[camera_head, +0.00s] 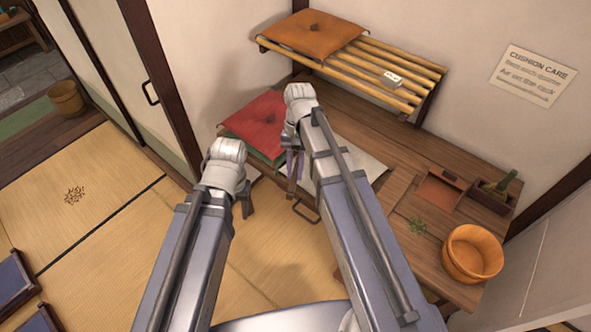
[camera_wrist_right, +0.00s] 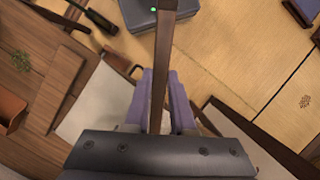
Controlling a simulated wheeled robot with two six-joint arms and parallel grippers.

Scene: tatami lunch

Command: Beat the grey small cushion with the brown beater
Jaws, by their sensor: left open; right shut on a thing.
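My right gripper (camera_head: 295,168) is over the front edge of the bench, shut on a thin brown strip (camera_wrist_right: 163,65), seemingly the beater's handle. The strip stands between the two purple fingers (camera_wrist_right: 162,105) in the right wrist view; its far end is not clearly seen. A flat pale grey piece (camera_head: 363,163), possibly the grey cushion, lies on the bench, partly hidden by my right arm. Pale grey also shows beside the fingers in the wrist view (camera_wrist_right: 98,105). My left gripper (camera_head: 246,203) is open and empty, left of the right one, in front of the bench.
A red cushion (camera_head: 262,122) lies on a green one at the bench's left. An orange cushion (camera_head: 312,35) and a small white card sit on the bamboo rack (camera_head: 355,62). A wooden bucket (camera_head: 472,253) and a box with a brush (camera_head: 494,195) stand at the right.

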